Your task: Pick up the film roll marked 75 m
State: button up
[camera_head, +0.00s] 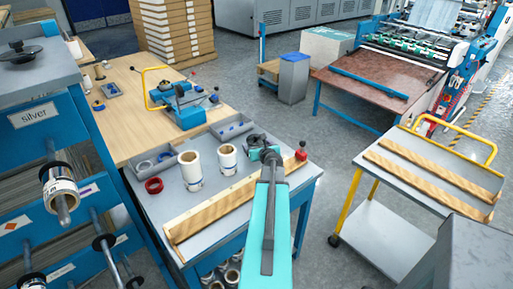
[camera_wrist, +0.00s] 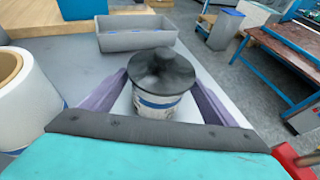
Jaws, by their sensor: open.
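In the wrist view a small white roll with a blue band (camera_wrist: 158,105) stands upright with a black knobbed disc (camera_wrist: 160,72) on top. My gripper (camera_wrist: 157,88) is open, with one finger on each side of this roll. I cannot tell whether the fingers touch it. A larger white roll (camera_wrist: 28,95) stands at the left. In the head view two white rolls (camera_head: 190,171) (camera_head: 227,161) stand on the grey bench top, left of my gripper (camera_head: 264,155). No 75 m marking is readable on any roll.
A grey tray (camera_wrist: 138,32) lies just beyond the capped roll. A wooden strip (camera_head: 212,213) lies along the bench front, and a red knob (camera_head: 301,152) stands to the right. A rack with a mounted roll (camera_head: 60,192) is at the left. A trolley (camera_head: 410,158) stands at the right.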

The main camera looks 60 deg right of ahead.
dwell(0.3)
jog(key=shift+r+p+x, duration=0.25)
jog(key=shift+p+x, duration=0.4)
jog(key=shift+x, duration=2.05)
jog(key=shift+c, duration=0.3)
jog(key=c, duration=1.2)
jog(key=shift+r, duration=0.15)
